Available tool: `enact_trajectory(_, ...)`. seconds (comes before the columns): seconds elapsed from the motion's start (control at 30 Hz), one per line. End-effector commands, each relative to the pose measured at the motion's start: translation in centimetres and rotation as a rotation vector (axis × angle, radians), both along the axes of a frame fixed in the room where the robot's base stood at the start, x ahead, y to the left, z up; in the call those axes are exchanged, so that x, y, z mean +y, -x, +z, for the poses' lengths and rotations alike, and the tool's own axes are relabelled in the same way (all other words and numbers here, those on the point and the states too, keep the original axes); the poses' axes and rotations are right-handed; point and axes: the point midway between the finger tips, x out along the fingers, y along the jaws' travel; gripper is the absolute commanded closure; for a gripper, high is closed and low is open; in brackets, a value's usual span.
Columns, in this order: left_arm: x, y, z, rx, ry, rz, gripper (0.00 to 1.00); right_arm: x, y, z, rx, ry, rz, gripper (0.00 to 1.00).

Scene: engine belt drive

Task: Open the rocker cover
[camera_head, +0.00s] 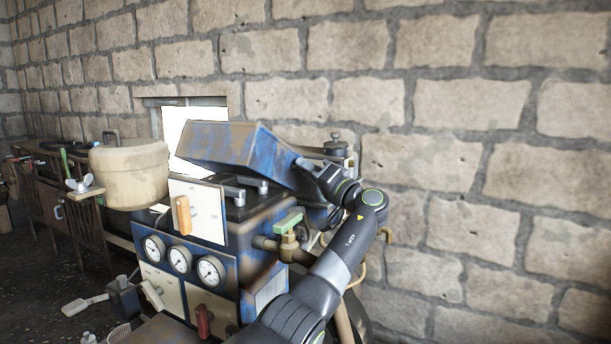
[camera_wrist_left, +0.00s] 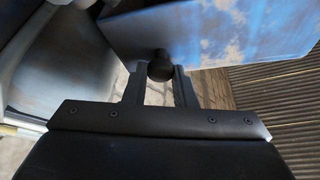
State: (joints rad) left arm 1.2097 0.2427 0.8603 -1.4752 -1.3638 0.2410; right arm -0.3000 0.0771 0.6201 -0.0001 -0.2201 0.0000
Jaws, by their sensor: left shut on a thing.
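The rocker cover (camera_head: 220,143) is a worn blue metal box. It is tilted up above the engine block (camera_head: 265,222), and the dark engine top with grey parts (camera_head: 238,194) shows beneath it. My left gripper (camera_head: 308,168) is at the cover's right end in the head view. In the left wrist view, the gripper (camera_wrist_left: 160,75) has its two fingers on either side of a round black knob (camera_wrist_left: 160,66) on the blue cover (camera_wrist_left: 235,35). In the head view the knob is hidden. My right gripper is in neither view.
A panel with an orange handle (camera_head: 183,215) and several gauges (camera_head: 180,259) face the front. A brass valve with a green handle (camera_head: 288,223) stands beside my arm. A cream pot (camera_head: 130,172) is at left. A stone wall (camera_head: 480,120) closes the back.

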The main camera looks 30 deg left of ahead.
Motion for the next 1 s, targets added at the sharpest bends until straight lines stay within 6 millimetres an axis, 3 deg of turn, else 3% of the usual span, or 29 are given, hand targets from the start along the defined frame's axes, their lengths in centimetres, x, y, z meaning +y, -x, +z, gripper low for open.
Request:
enact_trajectory(0.7,0.01,-0.73,0.77,0.086,0.000,-0.005,1.00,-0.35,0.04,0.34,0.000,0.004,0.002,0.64)
enact_trajectory(0.73,0.01,-0.73,0.77,0.085,0.000,-0.005,0.75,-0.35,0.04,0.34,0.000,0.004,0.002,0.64)
enact_trajectory(0.9,0.03,-0.71,0.62,0.087,0.002,-0.003,0.54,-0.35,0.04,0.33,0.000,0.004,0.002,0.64)
enact_trajectory(1.0,0.03,-0.71,0.51,0.088,0.002,-0.002,0.54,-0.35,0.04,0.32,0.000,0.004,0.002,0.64)
